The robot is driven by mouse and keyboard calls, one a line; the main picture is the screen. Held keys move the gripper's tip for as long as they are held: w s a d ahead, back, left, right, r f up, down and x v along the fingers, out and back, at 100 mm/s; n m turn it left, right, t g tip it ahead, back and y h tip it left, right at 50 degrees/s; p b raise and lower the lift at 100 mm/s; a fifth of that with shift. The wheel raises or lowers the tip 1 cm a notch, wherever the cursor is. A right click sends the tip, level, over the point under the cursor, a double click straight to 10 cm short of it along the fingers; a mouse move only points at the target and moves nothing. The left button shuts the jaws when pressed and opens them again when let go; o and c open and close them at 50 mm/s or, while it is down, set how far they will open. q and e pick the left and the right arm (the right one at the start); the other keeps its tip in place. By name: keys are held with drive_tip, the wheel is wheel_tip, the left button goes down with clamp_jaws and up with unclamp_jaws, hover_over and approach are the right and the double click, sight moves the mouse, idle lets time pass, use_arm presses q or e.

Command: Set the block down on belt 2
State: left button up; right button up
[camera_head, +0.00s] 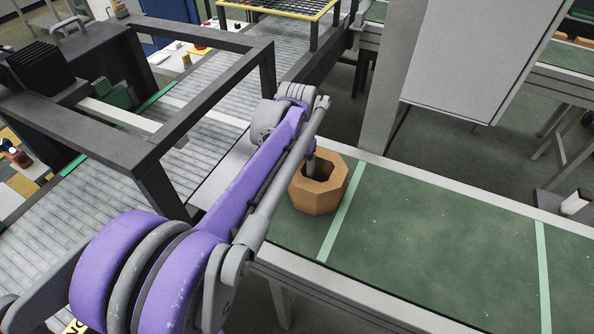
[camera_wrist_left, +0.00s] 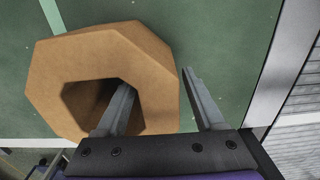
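The block (camera_head: 320,196) is an orange-brown octagonal ring with a wide hole, upright at the left end of a green belt (camera_head: 430,235). It appears to rest on the belt, left of a pale green stripe; its underside is hidden. In the left wrist view the block (camera_wrist_left: 58,85) fills the left half. My left gripper (camera_wrist_left: 158,80) has one finger inside the hole and the other outside the wall. A gap shows between the outer finger and the block, so the fingers look open. My left gripper (camera_head: 312,155) is partly hidden in the head view. My right gripper is not in view.
A grey roller conveyor (camera_head: 95,200) with a dark frame (camera_head: 165,150) over it lies to the left. A grey post and panel (camera_head: 485,55) rise behind the green belt. The belt is bare to the right of the block, with a second pale stripe (camera_head: 543,270).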

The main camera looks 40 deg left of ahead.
use_arm(q)
wheel_tip(320, 180, up, 12)
drive_tip(key=shift+r+p, duration=0.15)
drive_tip(key=shift+p, duration=0.6)
